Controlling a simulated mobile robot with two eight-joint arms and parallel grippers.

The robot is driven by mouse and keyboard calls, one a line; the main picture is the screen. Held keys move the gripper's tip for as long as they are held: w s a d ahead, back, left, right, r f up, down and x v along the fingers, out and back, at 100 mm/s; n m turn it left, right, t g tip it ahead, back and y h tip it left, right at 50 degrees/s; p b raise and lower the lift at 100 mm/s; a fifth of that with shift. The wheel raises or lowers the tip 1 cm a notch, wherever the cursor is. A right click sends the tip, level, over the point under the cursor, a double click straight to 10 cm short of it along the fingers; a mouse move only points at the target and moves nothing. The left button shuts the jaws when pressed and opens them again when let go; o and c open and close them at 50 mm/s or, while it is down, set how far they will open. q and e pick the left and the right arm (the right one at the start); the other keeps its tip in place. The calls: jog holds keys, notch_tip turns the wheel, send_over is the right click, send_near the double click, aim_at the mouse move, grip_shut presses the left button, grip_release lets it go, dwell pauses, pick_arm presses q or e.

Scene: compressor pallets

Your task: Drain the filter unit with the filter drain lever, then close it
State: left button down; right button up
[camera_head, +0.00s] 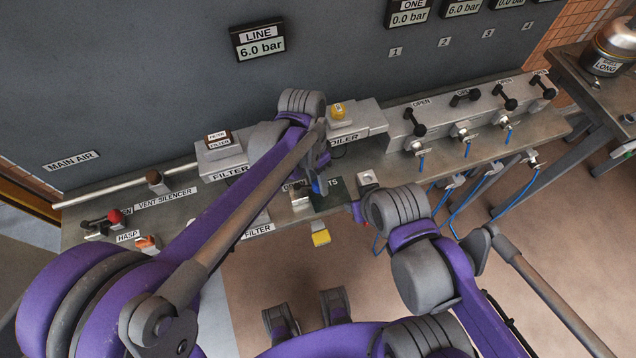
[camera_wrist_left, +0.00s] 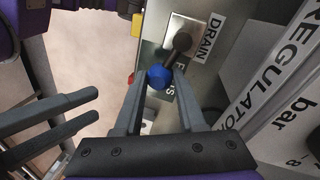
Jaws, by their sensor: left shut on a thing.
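The filter drain lever (camera_wrist_left: 181,44) is a short dark arm with a blue knob (camera_wrist_left: 159,77), on a metal plate beside the DRAIN label (camera_wrist_left: 210,38). My left gripper (camera_wrist_left: 160,88) has its two fingers on either side of the blue knob and is shut on it. In the head view my left gripper (camera_head: 316,186) reaches down to the bench, and a bit of blue shows at its tips.
A yellow tag (camera_head: 321,238) hangs at the bench's front edge near the lever. A regulator label (camera_wrist_left: 285,70) is close on the right in the wrist view. A row of black-handled valves (camera_head: 462,97) stands right on the bench. The line gauge (camera_head: 258,40) reads 6.0 bar.

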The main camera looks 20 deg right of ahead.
pick_arm(q)
jog(key=shift+w+n, duration=0.55)
jog(key=shift+n, duration=0.65)
jog(key=c, duration=0.5)
grip_release()
notch_tip(320, 180, up, 11)
jog(key=w+a, duration=0.1)
jog(key=shift+w+f, duration=0.15)
jog(key=shift+w, duration=0.25)
jog(key=shift+a, duration=0.15)
